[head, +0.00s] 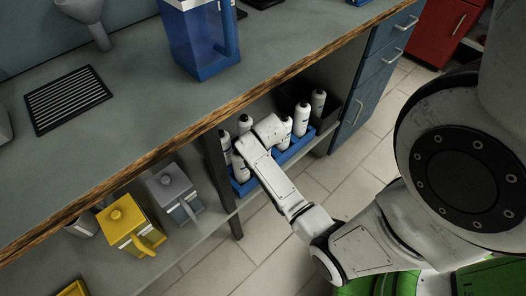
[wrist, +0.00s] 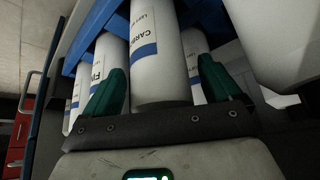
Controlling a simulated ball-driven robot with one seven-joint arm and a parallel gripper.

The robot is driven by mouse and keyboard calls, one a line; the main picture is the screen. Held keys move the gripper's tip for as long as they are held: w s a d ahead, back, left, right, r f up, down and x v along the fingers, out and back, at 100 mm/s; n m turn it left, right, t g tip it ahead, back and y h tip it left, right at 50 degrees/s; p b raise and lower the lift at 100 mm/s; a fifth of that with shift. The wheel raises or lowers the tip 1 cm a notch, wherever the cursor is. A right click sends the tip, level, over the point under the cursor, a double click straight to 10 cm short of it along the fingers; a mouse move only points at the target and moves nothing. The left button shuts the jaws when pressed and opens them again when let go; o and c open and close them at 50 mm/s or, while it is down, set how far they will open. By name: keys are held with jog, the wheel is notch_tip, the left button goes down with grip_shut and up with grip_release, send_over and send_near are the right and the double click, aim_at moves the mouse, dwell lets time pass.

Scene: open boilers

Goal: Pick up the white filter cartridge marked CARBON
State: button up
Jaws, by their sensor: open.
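The white filter cartridge marked CARBON (wrist: 155,50), with a blue-edged label, stands between the two green fingers of my gripper (wrist: 161,82) in the wrist view. The fingers are apart, one on each side of it; I cannot tell whether either touches it. A second white cartridge (wrist: 104,62), its label starting with "FI", is just left, behind the left finger. Another white cartridge (wrist: 194,45) is behind on the right. In the head view, my arm reaches under the counter to the blue crate (head: 243,188) of cartridges, and my gripper's fingers are hidden there.
Several white cartridges (head: 301,119) stand close together in the crate on the lower shelf. The counter (head: 150,110) overhangs it, with a shelf post (head: 220,170) at left. A yellow jug (head: 125,226) and a grey jug (head: 171,190) stand left of the post.

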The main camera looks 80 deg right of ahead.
jog(key=shift+c, duration=0.5)
grip_shut()
